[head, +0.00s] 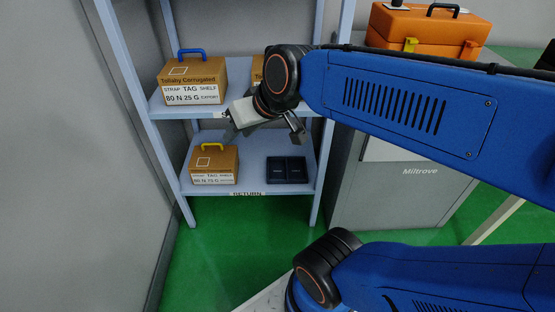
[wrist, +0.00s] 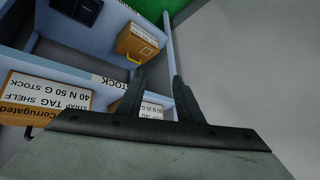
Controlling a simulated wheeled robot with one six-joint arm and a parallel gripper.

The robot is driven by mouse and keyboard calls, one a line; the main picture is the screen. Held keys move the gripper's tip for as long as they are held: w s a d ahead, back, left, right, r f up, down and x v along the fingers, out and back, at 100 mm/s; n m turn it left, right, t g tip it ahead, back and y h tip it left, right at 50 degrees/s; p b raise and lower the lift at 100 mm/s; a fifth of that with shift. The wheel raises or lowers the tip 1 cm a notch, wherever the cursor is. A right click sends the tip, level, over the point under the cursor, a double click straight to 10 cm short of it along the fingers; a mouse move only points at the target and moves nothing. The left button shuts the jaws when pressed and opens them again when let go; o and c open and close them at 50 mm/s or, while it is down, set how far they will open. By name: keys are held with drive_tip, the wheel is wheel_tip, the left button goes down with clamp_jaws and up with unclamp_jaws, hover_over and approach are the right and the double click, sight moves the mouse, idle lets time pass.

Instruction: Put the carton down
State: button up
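A brown carton with a yellow handle (head: 214,163) stands upright on the left of the lower shelf; it also shows in the wrist view (wrist: 137,42). A carton with a blue handle (head: 193,82) stands on the upper shelf at left; its label shows partly between my fingers in the wrist view (wrist: 152,110). A third carton (head: 257,69), labelled 40 N 50 G STOCK in the wrist view (wrist: 45,98), is mostly hidden by my arm in the head view. My gripper (head: 265,131) is open and empty in front of the upper shelf, its fingers apart in the wrist view (wrist: 157,95).
A dark two-part tray (head: 286,169) sits right of the yellow-handled carton on the lower shelf, whose front edge reads RETURN (head: 247,193). A grey cabinet (head: 400,195) with an orange toolbox (head: 428,27) stands right of the rack. A wall (head: 75,180) is close on the left.

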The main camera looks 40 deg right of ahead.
drive_tip(key=s+d+f+g+h, duration=0.1)
drive_tip(key=s+d+f, duration=0.3)
drive_tip(key=s, duration=0.5)
drive_tip(key=shift+d+f+g+h, duration=0.15)
drive_tip(key=shift+f+g+h, duration=0.25)
drive_tip(key=shift+f+g, duration=0.45)
drive_tip(key=shift+r, duration=0.15)
